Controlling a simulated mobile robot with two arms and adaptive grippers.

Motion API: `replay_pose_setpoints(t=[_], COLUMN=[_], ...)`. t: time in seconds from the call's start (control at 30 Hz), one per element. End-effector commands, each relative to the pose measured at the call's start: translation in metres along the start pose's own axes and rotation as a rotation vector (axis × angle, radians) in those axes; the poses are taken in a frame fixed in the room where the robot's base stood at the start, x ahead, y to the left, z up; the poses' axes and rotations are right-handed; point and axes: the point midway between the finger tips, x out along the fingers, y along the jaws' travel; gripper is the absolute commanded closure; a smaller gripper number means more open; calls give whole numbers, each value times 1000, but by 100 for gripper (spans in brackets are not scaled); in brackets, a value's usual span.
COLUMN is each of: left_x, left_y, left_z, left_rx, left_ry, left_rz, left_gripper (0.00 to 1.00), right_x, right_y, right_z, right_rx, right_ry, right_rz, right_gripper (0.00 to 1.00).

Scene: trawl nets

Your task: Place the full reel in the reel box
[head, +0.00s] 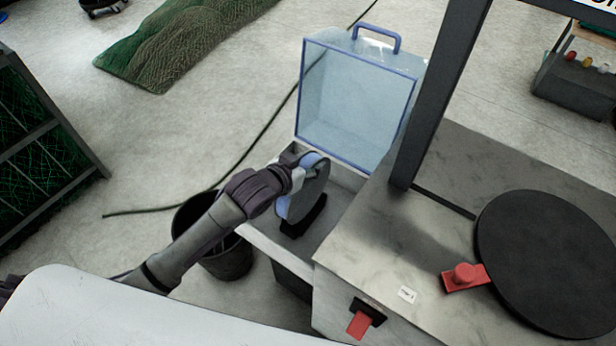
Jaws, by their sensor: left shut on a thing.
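A reel (294,208) with a blue rim and a grey side stands on edge. My left gripper (312,163) is shut on its upper part, and my wrist hides some of it. The lower edge of the reel is at a black holder (304,222); I cannot tell whether it rests in it. A clear, blue-framed box-like cover with a blue handle (352,105), which looks like the reel box or its lid, stands just behind the reel. The reel is in front of it, not inside it. My right gripper is not in view.
A machine with a grey top (385,235), a black round plate (555,262), a red knob (464,275) and a dark post (440,95) stands at right. A dark bin (228,258) is below my left arm. Green nets (175,45) lie at the back left.

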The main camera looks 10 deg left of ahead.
Motion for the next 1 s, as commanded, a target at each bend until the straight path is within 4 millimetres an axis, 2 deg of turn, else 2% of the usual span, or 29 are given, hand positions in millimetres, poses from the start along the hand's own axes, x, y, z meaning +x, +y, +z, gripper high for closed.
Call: replay_pose_setpoints(t=[0.07,0.33,0.73,0.77,0.9,1.0], left_x=[2,17,19,20,20,19], left_y=[0,0,0,0,0,0], left_z=[1,29,33,36,36,36], left_rx=[0,-1,0,0,0,0], left_ry=[7,6,7,1,1,1], left_rz=[1,0,1,0,0,0], left_gripper=[100,100,100,54,32,32], right_x=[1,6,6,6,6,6], right_y=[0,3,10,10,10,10], right_z=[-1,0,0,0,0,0], right_rx=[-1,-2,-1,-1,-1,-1], right_ry=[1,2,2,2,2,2], right_rz=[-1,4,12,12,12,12], right_gripper=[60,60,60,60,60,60])
